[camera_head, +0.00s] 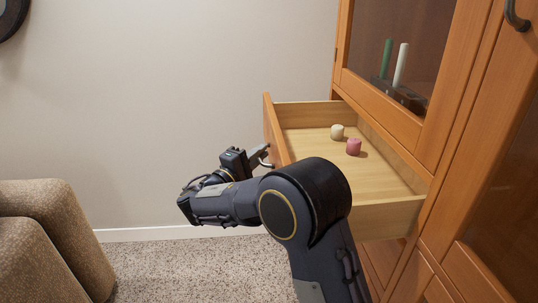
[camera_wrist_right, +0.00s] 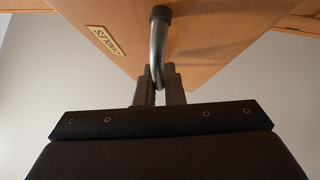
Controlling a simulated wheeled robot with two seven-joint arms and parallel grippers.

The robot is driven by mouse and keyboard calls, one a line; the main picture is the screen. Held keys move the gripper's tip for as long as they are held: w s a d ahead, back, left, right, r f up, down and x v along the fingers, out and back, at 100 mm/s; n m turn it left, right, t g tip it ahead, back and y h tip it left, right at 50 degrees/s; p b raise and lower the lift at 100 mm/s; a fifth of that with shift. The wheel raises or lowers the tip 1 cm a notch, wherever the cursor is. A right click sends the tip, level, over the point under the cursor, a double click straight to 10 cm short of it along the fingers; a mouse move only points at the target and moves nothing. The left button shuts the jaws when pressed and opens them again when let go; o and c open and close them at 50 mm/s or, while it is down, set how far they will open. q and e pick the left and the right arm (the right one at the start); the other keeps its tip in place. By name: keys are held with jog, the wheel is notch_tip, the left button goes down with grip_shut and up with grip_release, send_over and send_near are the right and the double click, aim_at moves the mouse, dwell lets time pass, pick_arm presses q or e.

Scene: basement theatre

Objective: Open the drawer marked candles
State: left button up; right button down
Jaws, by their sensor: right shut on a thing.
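The wooden drawer (camera_head: 305,150) stands pulled well out of the cabinet in the head view, showing its bare inside. A cream candle (camera_head: 337,131) and a pink candle (camera_head: 353,147) lie in it. In the right wrist view, the drawer front (camera_wrist_right: 200,40) carries a label reading CANDLES (camera_wrist_right: 105,41), seen upside down. My right gripper (camera_wrist_right: 159,85) is shut on the curved metal handle (camera_wrist_right: 158,48) of this drawer. In the head view the right gripper (camera_head: 262,160) is at the outer side of the drawer front. My left gripper is not in view.
The wooden cabinet (camera_head: 465,130) fills the right side. Behind its glass door stand a green candle (camera_head: 387,59) and a white candle (camera_head: 401,65) in a dark holder. A brown upholstered seat (camera_head: 50,235) is at lower left. Carpet (camera_head: 190,268) between is clear.

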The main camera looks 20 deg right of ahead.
jog(key=shift+w+a, duration=0.1)
jog(key=shift+a, duration=0.1)
jog(key=c, duration=1.8)
grip_release()
jog(key=v, duration=0.7)
jog(key=shift+s+a+f, duration=0.1)
jog(key=shift+s+a, duration=0.15)
jog(key=shift+a, duration=0.1)
